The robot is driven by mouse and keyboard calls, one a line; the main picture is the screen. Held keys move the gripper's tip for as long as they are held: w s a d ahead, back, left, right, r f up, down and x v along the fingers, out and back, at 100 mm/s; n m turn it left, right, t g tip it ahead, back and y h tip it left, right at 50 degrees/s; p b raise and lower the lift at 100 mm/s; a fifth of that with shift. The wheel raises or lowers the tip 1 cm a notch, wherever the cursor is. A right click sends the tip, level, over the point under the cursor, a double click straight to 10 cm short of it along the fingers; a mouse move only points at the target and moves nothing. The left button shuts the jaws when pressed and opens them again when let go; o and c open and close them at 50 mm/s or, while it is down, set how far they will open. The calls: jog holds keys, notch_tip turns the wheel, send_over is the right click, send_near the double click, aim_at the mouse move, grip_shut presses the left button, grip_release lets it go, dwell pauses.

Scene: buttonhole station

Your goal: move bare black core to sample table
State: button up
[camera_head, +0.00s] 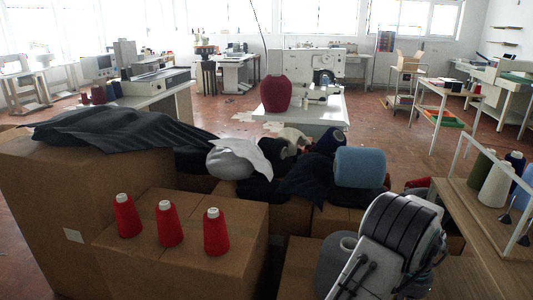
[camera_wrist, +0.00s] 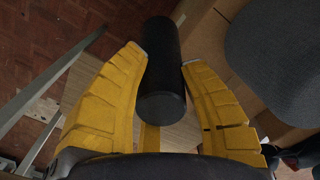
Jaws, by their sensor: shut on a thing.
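The bare black core (camera_wrist: 163,70) is a smooth dark cylinder in the wrist view. It sits between the two yellow fingers of my gripper (camera_wrist: 164,58), which are shut on it. Its round end faces the camera and its far end reaches beyond the fingertips. In the head view I cannot make out the core or the fingers; my arm covers the lower right. A wooden table (camera_head: 451,208) stands at the right edge of the head view. I cannot tell for certain whether it is the sample table.
Cardboard boxes (camera_head: 185,262) fill the front left, with red thread cones (camera_head: 168,224) on top. A grey yarn cone (camera_head: 333,262) stands close beside my arm. A rack with several cones (camera_head: 495,185) is on the wooden table. Tiled floor (camera_head: 400,140) is open behind.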

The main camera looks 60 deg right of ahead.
jog(key=w+a+r+n, duration=0.2)
jog(key=w+a+n, duration=0.5)
jog(key=w+a, duration=1)
jog(key=w+a+r+n, duration=0.1)
jog(key=w+a+n, duration=0.6)
jog(key=w+a, duration=1)
jog(key=w+a+r+n, duration=0.2)
jog(key=w+a+n, duration=0.7)
jog(key=w, duration=1.4)
notch_tip(320, 180, up, 10)
jog(key=s+a+m+p, duration=0.1)
jog(key=s+p, duration=0.1)
jog(key=p, duration=1.6)
jog(key=shift+a+f, duration=0.25)
jog(key=shift+s, duration=0.1)
